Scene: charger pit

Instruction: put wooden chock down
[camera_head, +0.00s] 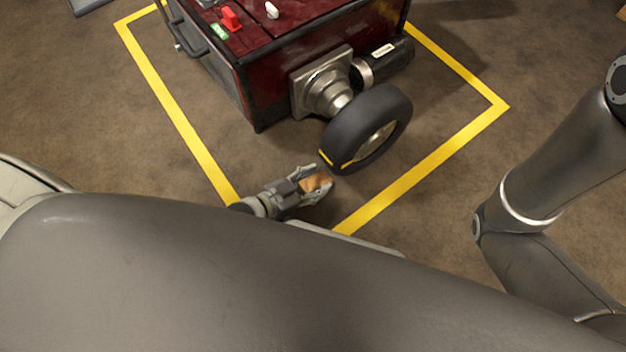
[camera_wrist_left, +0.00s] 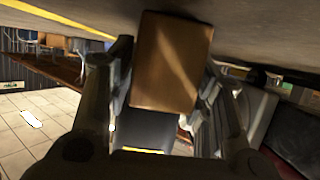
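The wooden chock (camera_head: 314,182) is a small brown block between the fingers of my left gripper (camera_head: 318,184), low by the floor and just in front of the black wheel (camera_head: 368,130). In the left wrist view the chock (camera_wrist_left: 172,62) fills the space between the two fingers of the left gripper (camera_wrist_left: 168,85), which look closed against its sides. Its far end lies close to the floor surface at the top of that view; I cannot tell whether it touches. My right gripper is out of view.
A dark red cart (camera_head: 270,45) carries the wheel on a metal hub. A yellow floor line (camera_head: 180,120) frames the cart. Brown floor (camera_head: 440,210) is clear to the right, up to my right arm (camera_head: 545,180).

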